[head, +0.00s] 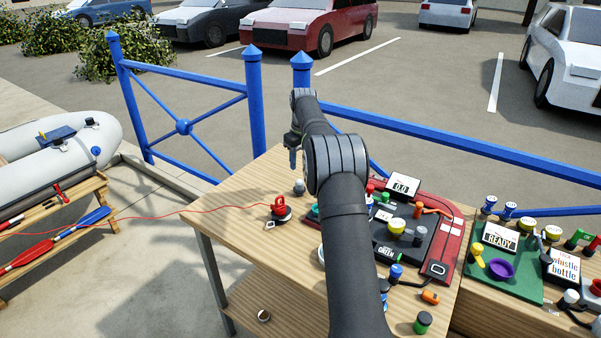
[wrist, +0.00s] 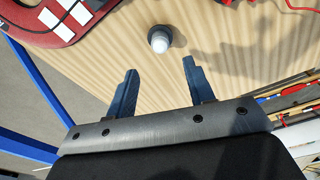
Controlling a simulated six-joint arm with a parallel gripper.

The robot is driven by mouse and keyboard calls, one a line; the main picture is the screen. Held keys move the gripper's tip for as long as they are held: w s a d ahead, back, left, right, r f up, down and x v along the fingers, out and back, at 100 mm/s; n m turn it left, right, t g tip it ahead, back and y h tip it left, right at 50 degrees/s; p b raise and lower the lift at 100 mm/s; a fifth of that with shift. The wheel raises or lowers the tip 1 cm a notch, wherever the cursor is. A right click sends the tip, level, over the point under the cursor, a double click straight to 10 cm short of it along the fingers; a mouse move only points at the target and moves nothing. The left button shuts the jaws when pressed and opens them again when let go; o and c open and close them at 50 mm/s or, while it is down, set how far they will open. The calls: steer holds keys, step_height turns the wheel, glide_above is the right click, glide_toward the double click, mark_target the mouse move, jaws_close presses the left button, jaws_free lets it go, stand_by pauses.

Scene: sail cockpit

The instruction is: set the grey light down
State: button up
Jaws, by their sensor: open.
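The grey light (head: 299,186) is a small rounded piece standing on the wooden table near its back edge. In the wrist view the light (wrist: 160,40) shows a pale dome on a darker base and sits on the bare wood. My gripper (head: 293,160) is above the light in the head view. In the wrist view my gripper (wrist: 158,64) is open, with two blue fingers spread apart and nothing between them. The light is beyond the fingertips, apart from both.
A red winder (head: 280,208) with a red line stands left of my arm. A red-edged black panel (head: 430,235) with several small parts lies to the right. A green board (head: 500,275) is further right. Blue railing (head: 430,139) runs behind the table.

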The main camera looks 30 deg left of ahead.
mark_target(300, 180)
steer(key=shift+d+r, duration=0.1)
steer(key=shift+r, duration=1.4)
steer(key=shift+f, duration=0.15)
steer(key=f, duration=0.7)
steer(key=a+f, duration=0.1)
steer(key=f, duration=0.3)
steer(key=shift+w+f, duration=0.25)
steer(key=shift+f, duration=0.05)
steer(key=shift+d+r, duration=0.1)
steer(key=shift+r, duration=1.65)
steer(key=shift+f, duration=0.1)
